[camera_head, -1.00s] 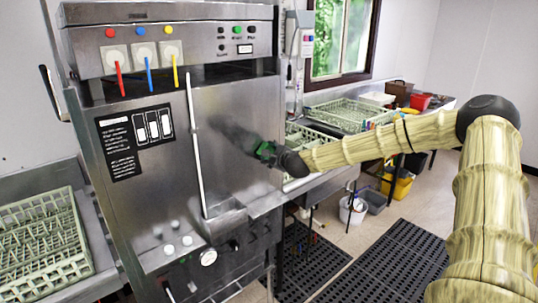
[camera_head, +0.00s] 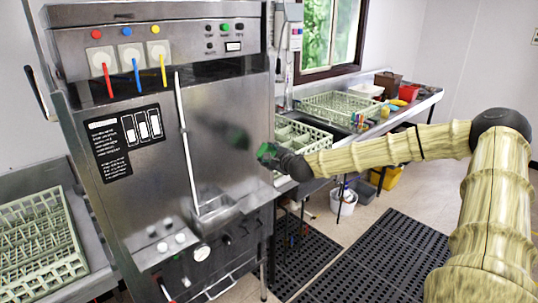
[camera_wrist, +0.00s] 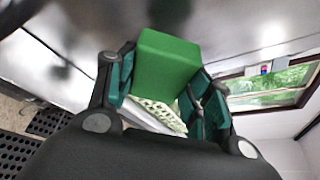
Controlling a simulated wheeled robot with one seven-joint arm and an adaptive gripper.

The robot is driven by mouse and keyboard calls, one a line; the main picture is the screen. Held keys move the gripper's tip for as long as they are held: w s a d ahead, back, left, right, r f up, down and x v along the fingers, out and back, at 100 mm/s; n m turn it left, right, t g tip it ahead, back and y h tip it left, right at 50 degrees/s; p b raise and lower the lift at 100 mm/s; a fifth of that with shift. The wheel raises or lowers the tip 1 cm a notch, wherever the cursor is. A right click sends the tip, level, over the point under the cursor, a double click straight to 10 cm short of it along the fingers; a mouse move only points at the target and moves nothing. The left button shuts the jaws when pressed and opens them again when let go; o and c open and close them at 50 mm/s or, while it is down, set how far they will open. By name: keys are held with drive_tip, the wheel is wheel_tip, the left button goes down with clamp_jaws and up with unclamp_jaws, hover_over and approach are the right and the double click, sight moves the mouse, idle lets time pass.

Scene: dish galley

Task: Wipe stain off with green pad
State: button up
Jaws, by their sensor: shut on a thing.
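The green pad (camera_head: 266,152) is a block held in my gripper (camera_head: 275,157), by the right side of the steel machine front (camera_head: 225,165). The wrist view shows the pad (camera_wrist: 165,65) clamped between both dark fingers, its outer end pointing toward the steel. A dark, blurry smudge (camera_head: 208,118), which looks like the stain, lies on the upper part of the panel, left of and above the pad. A dark green patch on the steel left of the pad looks like its reflection. The pad appears apart from the panel.
A white vertical handle (camera_head: 188,145) and a small steel ledge (camera_head: 215,212) stick out from the machine front. A dish rack (camera_head: 40,245) stands at left, another rack (camera_head: 340,106) on the right counter. Black mats (camera_head: 375,265) cover the floor.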

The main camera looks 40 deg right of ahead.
drive_tip(key=s+p, duration=0.2)
drive_tip(key=s, duration=0.1)
drive_tip(key=shift+d+p, duration=0.1)
drive_tip(key=shift+p, duration=0.25)
idle(0.5)
